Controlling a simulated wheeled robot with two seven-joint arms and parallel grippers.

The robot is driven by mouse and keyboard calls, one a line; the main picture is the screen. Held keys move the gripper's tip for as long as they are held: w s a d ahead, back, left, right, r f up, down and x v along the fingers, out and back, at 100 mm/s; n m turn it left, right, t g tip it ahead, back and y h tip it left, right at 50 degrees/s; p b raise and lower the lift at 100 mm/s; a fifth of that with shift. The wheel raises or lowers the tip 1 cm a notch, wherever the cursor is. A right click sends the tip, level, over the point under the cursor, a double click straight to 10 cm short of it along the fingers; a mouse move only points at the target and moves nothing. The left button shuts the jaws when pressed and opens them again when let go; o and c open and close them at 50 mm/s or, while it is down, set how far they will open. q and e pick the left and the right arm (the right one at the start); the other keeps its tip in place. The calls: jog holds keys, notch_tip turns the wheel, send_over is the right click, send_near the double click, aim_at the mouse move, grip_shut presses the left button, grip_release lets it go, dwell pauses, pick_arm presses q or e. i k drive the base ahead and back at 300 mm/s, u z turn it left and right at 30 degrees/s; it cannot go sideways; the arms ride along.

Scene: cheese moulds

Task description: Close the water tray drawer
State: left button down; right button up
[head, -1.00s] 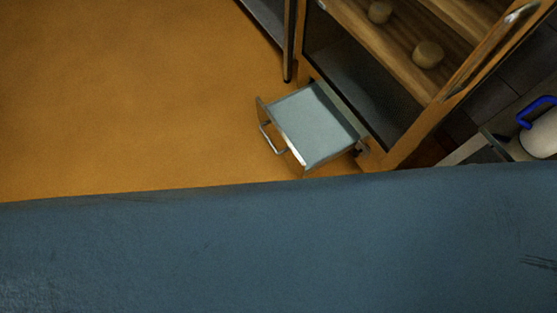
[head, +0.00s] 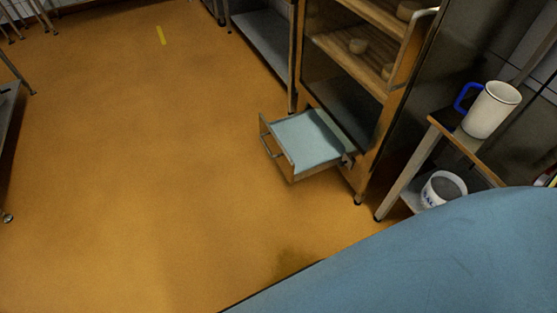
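The water tray drawer (head: 310,137) is pulled out from the bottom of a wooden cabinet (head: 370,158), low above the floor. Its inside is pale blue-grey. Its front panel with a metal handle (head: 269,147) faces left in the head view. The drawer looks empty. Neither of my grippers shows in the head view, so nothing is seen touching the drawer.
A side table (head: 455,134) at right carries a white jug (head: 491,110) with a blue handle; a white bucket (head: 442,188) stands below. A large blue surface (head: 430,260) fills the lower right. Orange floor (head: 150,170) left of the drawer is clear.

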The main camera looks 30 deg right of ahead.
aim_at(302, 144)
jog(key=z, duration=0.7)
jog(key=i, duration=0.65)
jog(key=z, duration=0.7)
jog(key=i, duration=0.8)
jog(key=u, duration=0.2)
